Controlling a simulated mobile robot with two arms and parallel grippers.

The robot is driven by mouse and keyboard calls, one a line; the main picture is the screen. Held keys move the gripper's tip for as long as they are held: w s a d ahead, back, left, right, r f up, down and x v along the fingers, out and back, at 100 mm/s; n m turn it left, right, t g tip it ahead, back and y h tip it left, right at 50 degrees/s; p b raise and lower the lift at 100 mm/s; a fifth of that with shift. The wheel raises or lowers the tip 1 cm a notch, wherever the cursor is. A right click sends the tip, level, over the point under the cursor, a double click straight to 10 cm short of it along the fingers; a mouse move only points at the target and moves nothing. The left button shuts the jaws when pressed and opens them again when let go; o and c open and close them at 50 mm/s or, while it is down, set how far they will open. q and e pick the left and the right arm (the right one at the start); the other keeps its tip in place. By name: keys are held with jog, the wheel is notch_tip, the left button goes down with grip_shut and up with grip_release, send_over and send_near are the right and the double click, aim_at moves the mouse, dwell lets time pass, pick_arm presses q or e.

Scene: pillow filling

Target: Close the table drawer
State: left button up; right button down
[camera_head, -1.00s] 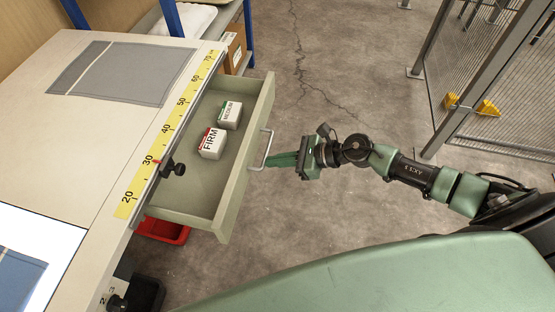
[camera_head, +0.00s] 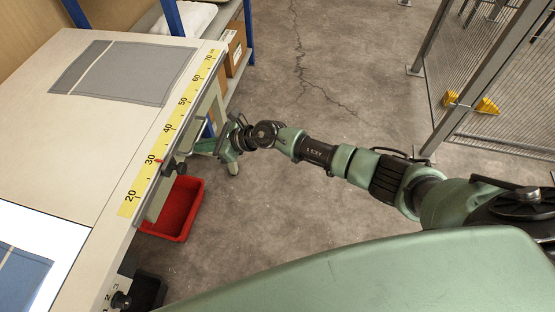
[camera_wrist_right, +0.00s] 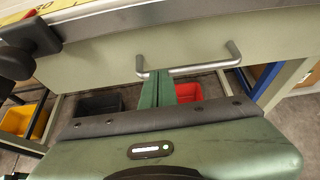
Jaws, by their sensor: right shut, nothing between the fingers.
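The table drawer's pale green front (camera_wrist_right: 100,65) sits right under the tabletop edge in the right wrist view. In the head view only a thin strip of it (camera_head: 158,202) shows beside the table edge, and no drawer inside is visible. Its metal handle (camera_wrist_right: 200,68) shows in the right wrist view. My right gripper (camera_head: 205,147) is shut and empty, at the drawer front. In the right wrist view its green fingers (camera_wrist_right: 158,80) reach up to the handle; whether they touch it or the front I cannot tell. My left gripper is not in view.
The table (camera_head: 90,145) carries a yellow ruler strip (camera_head: 165,145) and a grey cloth (camera_head: 125,72). A red bin (camera_head: 178,212) stands below the drawer. A shelf with cardboard boxes (camera_head: 235,50) is behind. The concrete floor on the right is open up to a mesh fence.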

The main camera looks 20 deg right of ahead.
jog(key=shift+w+a, duration=0.65)
jog(key=shift+a, duration=0.35)
jog(key=shift+r, duration=0.25)
